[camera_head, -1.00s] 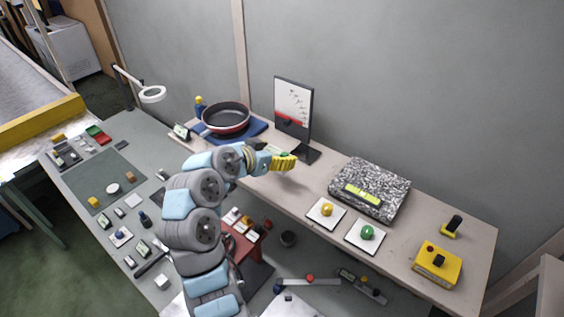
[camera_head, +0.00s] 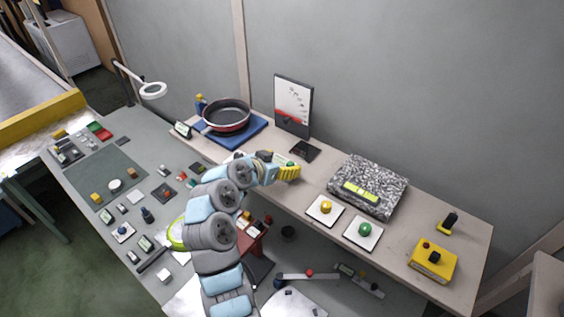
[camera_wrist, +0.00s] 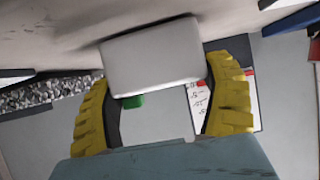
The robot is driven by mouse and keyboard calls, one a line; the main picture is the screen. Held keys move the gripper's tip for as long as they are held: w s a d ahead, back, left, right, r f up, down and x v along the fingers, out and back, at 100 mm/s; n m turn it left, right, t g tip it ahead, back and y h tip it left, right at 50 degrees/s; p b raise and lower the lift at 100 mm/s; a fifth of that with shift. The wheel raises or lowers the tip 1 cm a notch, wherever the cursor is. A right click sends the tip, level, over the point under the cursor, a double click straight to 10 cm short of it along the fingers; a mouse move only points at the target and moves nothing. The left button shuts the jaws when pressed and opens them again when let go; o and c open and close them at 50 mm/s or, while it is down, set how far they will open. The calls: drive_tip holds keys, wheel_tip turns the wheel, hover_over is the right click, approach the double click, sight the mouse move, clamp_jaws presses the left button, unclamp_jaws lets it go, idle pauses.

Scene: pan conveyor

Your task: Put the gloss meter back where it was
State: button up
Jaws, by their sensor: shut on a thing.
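My gripper (camera_head: 289,171) is shut on a pale grey-white block with a small green part, which I take to be the gloss meter. In the wrist view the block (camera_wrist: 153,58) sits between the two yellow fingers, with the green part (camera_wrist: 133,101) beside it. In the head view only a little white and green of it (camera_head: 290,163) shows behind the fingers. It is over the long beige bench (camera_head: 305,180), between the display stand and the speckled slab. I cannot tell whether it touches the bench.
A pan (camera_head: 227,114) on a blue mat and an upright display stand (camera_head: 293,103) are at the back left.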

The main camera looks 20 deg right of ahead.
drive_tip(key=shift+f, duration=0.15)
drive_tip(key=o, duration=1)
drive_tip(key=shift+o, duration=0.2)
drive_tip(key=shift+r, duration=0.2)
drive_tip(key=shift+a+r, duration=0.1)
drive_tip(key=shift+a, duration=0.05)
drive_tip(key=b+v, duration=0.2)
drive_tip(key=v, duration=0.9)
drive_tip(key=shift+s+a, duration=0.2)
drive_tip(key=shift+a, duration=0.05)
